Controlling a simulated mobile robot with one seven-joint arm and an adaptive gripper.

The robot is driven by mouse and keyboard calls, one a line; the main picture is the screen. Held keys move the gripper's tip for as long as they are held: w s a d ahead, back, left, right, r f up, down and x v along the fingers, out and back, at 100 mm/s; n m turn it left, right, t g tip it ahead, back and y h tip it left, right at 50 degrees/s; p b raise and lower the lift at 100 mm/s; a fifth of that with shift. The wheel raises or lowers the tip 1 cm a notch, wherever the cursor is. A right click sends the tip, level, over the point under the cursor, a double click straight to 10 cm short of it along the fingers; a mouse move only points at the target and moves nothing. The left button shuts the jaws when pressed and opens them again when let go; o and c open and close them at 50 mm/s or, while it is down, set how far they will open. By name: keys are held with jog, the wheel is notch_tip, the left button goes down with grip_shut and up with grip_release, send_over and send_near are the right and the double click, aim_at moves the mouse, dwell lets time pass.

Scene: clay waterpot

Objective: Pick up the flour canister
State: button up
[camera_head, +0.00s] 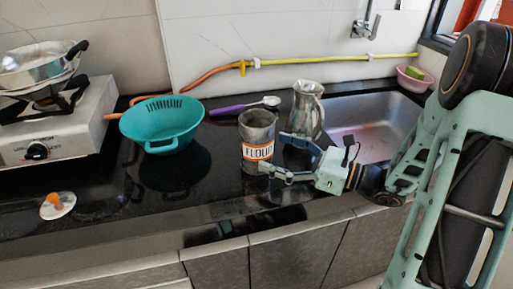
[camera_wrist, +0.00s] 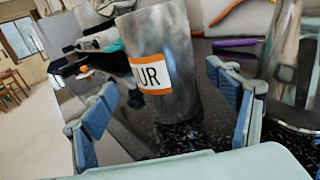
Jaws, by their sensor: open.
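The flour canister (camera_head: 257,134) is a grey metal cylinder with a white label edged in orange. It stands upright on the black counter, near the middle. In the wrist view the canister (camera_wrist: 161,68) stands ahead of the fingers, its label partly reading "UR". My gripper (camera_head: 275,154) comes in from the right at the canister's lower right side. In the wrist view my gripper (camera_wrist: 165,110) is open, one blue-padded finger on each side of the canister's lower part. I cannot tell whether a finger touches it.
A metal pitcher (camera_head: 308,110) stands close right of the canister, by the sink (camera_head: 365,128). A teal colander (camera_head: 162,122) is on the left. A purple-handled spoon (camera_head: 240,106) lies behind. A stove (camera_head: 60,135) with a pan is far left. The front left counter is mostly clear.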

aim_at(260, 132)
jog(key=x, duration=0.2)
jog(key=b+x, duration=0.1)
jog(key=x, duration=0.2)
jog(key=shift+w, duration=0.4)
jog(key=c, duration=1.7)
jog(key=shift+c, duration=0.8)
jog(key=shift+r, duration=0.15)
jog(key=shift+r, duration=0.2)
notch_tip(260, 132, up, 3)
jog(key=shift+s+d+r+p, duration=0.1)
jog(key=shift+s+r+p, duration=0.1)
jog(key=shift+p, duration=0.45)
jog(key=s+d+r+p, duration=0.4)
jog(key=s+r, duration=0.5)
jog(key=s, duration=0.3)
jog(key=shift+s+d, duration=0.3)
jog(key=shift+d, duration=0.25)
